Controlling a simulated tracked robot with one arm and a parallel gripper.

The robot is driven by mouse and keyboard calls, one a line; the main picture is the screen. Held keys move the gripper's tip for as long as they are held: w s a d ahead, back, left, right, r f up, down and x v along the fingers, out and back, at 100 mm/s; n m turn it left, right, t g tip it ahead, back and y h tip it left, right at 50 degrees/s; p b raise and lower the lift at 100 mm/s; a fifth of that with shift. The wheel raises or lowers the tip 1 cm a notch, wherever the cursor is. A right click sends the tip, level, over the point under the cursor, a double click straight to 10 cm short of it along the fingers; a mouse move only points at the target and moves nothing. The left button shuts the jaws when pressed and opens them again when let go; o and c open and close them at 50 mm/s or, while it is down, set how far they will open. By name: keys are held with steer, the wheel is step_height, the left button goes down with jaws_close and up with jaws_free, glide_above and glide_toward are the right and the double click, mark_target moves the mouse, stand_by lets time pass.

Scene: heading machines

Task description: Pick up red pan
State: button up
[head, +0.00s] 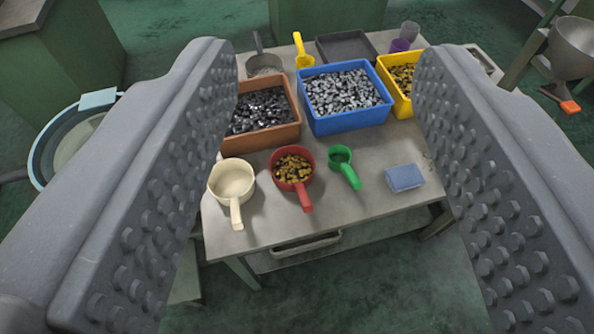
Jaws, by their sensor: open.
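The red pan (305,196) sits upright on the table (275,225), near the middle of its front part. It holds brass-coloured small parts, and its handle points toward the front edge, slightly right. My gripper (325,120) is open, with its two studded grey jaws wide apart at the left and right of the view. The pan shows between the jaws, apart from both of them. Nothing is held.
A cream pan (232,185) stands left of the red pan, and a green scoop (345,168) right of it. A blue box (405,178) lies further right. Behind are brown (262,138), blue (345,122) and yellow (392,82) bins of parts.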

steer(key=w+d+f+n+h, duration=0.1)
steer(key=w+d+f+n, duration=0.5)
steer(key=w+f, duration=0.4)
steer(key=w+d+f+n+h, duration=0.1)
steer(key=w+d+f+n, duration=0.4)
steer(key=w+d+f, duration=0.45)
steer(key=n+g+y, duration=0.4)
steer(key=n+y, duration=0.7)
glide_toward(298, 194)
steer(key=w+f, duration=0.1)
steer(key=w+a+f, duration=0.1)
steer(key=w, duration=0.1)
steer(key=shift+b, duration=0.3)
steer(key=x, duration=0.2)
steer(key=b+x, duration=0.1)
steer(key=x, duration=0.1)
steer(key=shift+s+a+r, duration=0.1)
steer(key=shift+s+a, duration=0.1)
steer(key=shift+a, duration=0.15)
steer(key=shift+w+a, duration=0.3)
steer(key=shift+w, duration=0.1)
steer(key=shift+c, duration=0.4)
